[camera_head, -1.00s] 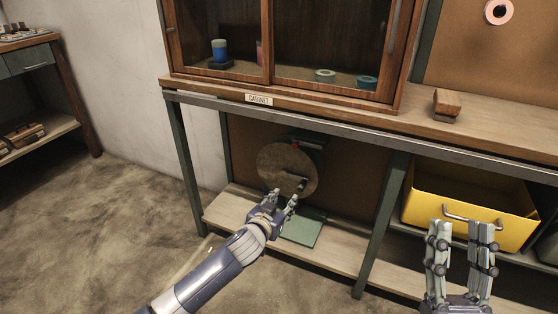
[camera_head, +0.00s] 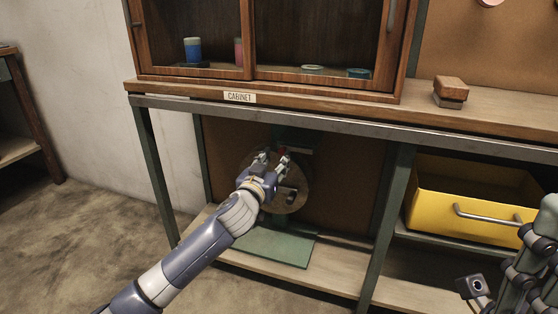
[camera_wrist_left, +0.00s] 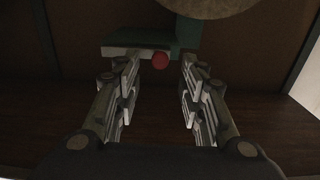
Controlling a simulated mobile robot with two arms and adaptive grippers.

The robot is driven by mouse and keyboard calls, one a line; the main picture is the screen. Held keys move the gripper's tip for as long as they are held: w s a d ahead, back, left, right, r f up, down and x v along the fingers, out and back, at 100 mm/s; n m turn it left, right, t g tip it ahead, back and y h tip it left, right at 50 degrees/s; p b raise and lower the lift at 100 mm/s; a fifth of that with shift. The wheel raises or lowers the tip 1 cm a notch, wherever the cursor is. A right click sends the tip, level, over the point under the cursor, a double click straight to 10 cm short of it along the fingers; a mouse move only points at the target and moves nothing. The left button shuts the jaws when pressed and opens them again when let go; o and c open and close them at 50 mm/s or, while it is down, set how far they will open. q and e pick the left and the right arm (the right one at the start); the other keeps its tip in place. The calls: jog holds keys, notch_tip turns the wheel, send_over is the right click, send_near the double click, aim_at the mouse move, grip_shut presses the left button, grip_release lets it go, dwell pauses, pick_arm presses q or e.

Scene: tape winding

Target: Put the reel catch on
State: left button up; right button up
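The round wooden reel (camera_head: 292,197) stands upright on a green stand (camera_head: 265,247) on the low shelf, partly hidden by my left gripper. The reel's edge also shows in the left wrist view (camera_wrist_left: 205,7). A red knob (camera_wrist_left: 160,60) sits by a pale bar (camera_wrist_left: 125,51), which looks like the reel catch; whether it is on the reel cannot be told. My left gripper (camera_head: 271,155) is in front of the reel's upper part. In the wrist view its fingers are apart, with the knob between or just beyond the tips. My right gripper (camera_head: 512,250) is at the right edge, partly cut off, its fingers apart.
The bench edge (camera_head: 330,122) runs just above the left gripper. A green leg (camera_head: 388,225) stands right of the reel. A yellow drawer (camera_head: 450,212) is farther right. The cabinet (camera_head: 262,82) and a wooden block (camera_head: 450,91) are on the bench top.

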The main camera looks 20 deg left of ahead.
aim_at(281, 152)
pick_arm(q)
jog(key=shift+w+b, duration=0.5)
jog(key=shift+w, duration=1.3)
grip_shut()
